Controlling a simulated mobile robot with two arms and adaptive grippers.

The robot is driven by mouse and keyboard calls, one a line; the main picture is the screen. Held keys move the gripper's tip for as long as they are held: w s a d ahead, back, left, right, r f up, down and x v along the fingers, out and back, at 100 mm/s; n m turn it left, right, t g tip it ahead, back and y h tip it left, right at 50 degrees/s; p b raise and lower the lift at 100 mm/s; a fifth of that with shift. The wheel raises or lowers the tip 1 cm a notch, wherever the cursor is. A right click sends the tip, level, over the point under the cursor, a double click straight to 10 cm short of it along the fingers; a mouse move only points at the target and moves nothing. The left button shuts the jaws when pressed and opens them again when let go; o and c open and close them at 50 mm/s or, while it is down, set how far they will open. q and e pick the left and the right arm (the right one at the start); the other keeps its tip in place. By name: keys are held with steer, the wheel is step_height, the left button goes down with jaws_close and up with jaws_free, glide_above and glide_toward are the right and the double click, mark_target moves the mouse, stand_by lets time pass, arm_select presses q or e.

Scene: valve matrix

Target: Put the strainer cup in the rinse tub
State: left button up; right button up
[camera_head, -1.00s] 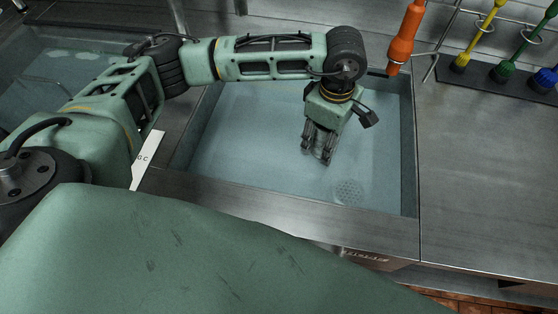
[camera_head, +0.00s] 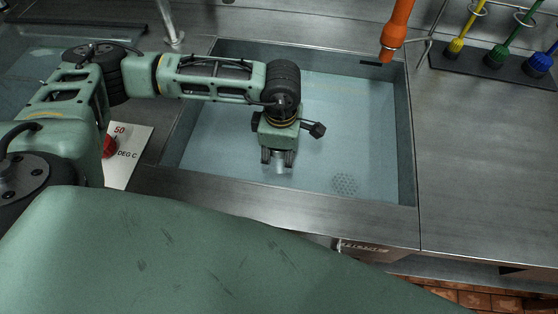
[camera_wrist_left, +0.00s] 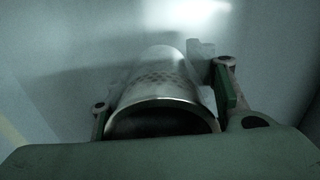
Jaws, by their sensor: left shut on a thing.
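The strainer cup (camera_wrist_left: 160,78), a metal cup with a perforated band, sits between the fingers of my left gripper (camera_head: 279,158) in the left wrist view. Its dark open rim faces the wrist camera. In the head view only a small pale part of the cup (camera_head: 279,168) shows between the fingertips. I cannot tell whether the cup touches the tub floor. My right gripper is not in view.
A perforated drain (camera_head: 344,184) lies in the tub, right of the gripper. An orange handle (camera_head: 397,30) hangs at the back right edge. Several coloured brushes hang further right. The steel counter (camera_head: 470,170) is bare. A red knob (camera_head: 109,146) is at the left.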

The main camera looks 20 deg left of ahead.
mark_target(279, 162)
arm_select(q)
step_height(279, 162, down, 4)
steer(key=shift+s+a+b, duration=0.15)
steer(key=shift+b, duration=0.95)
steer(key=shift+f, duration=0.25)
steer(key=shift+r, duration=0.1)
steer(key=o, duration=1.2)
steer(key=shift+o, duration=0.2)
steer(key=shift+r, duration=0.35)
step_height(279, 162, up, 12)
steer(key=p, duration=0.6)
steer(key=shift+f, duration=0.25)
